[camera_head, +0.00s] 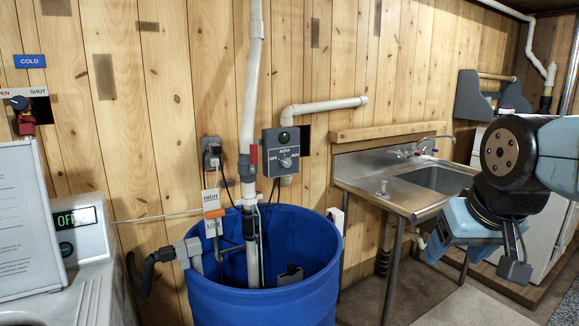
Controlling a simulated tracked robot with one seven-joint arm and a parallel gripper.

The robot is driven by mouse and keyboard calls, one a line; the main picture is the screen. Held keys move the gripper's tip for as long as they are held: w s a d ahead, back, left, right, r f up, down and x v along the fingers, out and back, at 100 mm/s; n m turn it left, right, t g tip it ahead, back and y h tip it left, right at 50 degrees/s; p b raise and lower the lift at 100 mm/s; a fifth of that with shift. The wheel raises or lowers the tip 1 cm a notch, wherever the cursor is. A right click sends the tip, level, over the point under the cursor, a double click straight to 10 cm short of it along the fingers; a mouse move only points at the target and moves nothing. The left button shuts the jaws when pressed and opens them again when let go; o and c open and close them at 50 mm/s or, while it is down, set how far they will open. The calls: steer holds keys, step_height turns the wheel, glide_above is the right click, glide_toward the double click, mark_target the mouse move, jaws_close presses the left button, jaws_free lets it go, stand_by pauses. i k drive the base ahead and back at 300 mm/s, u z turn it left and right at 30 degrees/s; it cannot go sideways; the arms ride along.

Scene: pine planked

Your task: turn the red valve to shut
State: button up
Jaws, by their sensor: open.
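At the far left, a plate (38,92) lettered for open and shut sits on the plank wall under a blue COLD sign (29,61). A dark blue round knob (19,102) with a pointer is on the plate. A red valve part (26,125) shows just below it, its lower part hidden by a white board. Its exact setting is too small to tell. Another small red part (253,155) is on the white vertical pipe above the blue barrel. My gripper (470,238) hangs at the right, far from both red parts, open; its fingertips are hard to make out.
A blue barrel (265,305) with pipes stands in the middle. A grey AUTO/OFF switch box (282,152) is above it. A steel sink (432,180) is behind my arm. The white board (25,215) and a grey machine (95,290) fill the lower left. Open floor shows at lower right.

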mark_target(253, 147)
steer(key=z, duration=0.1)
steer(key=k, duration=0.4)
steer(key=u, duration=0.65)
steer(key=i, duration=1.35)
steer(key=z, duration=0.15)
